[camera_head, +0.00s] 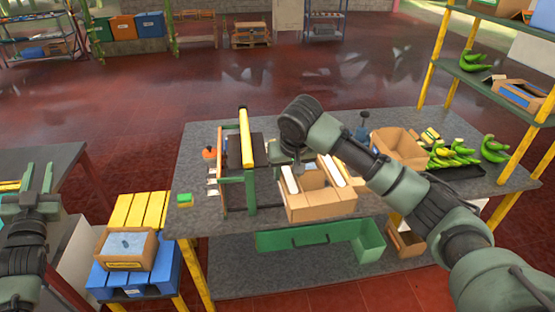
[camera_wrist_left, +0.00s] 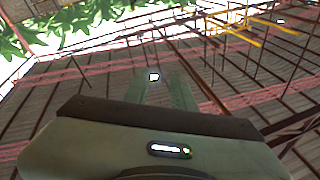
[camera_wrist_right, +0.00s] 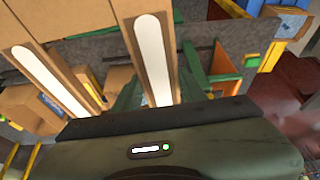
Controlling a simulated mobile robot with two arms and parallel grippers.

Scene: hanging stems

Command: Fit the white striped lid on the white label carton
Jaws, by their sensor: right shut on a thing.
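The brown lid with two white stripes (camera_head: 291,181) is at the front middle of the workbench in the head view. It also shows large in the right wrist view (camera_wrist_right: 82,18). My right gripper (camera_head: 298,168) is at its upper left part, and the lid's striped edge lies between the fingers (camera_wrist_right: 160,95). Whether a carton stands under the lid, I cannot tell. An open brown carton (camera_head: 402,148) stands farther back right; no white label is readable on it. My left gripper (camera_head: 38,185) is open and empty at the far left; its fingers (camera_wrist_left: 160,92) stand apart.
A green frame with a yellow bar (camera_head: 246,140) stands just left of the lid. Bananas (camera_head: 450,155) lie on the bench's right. A filled carton (camera_head: 126,262) sits on a blue crate at left. A yellow-post shelf rises at right. The bench's left front is mostly clear.

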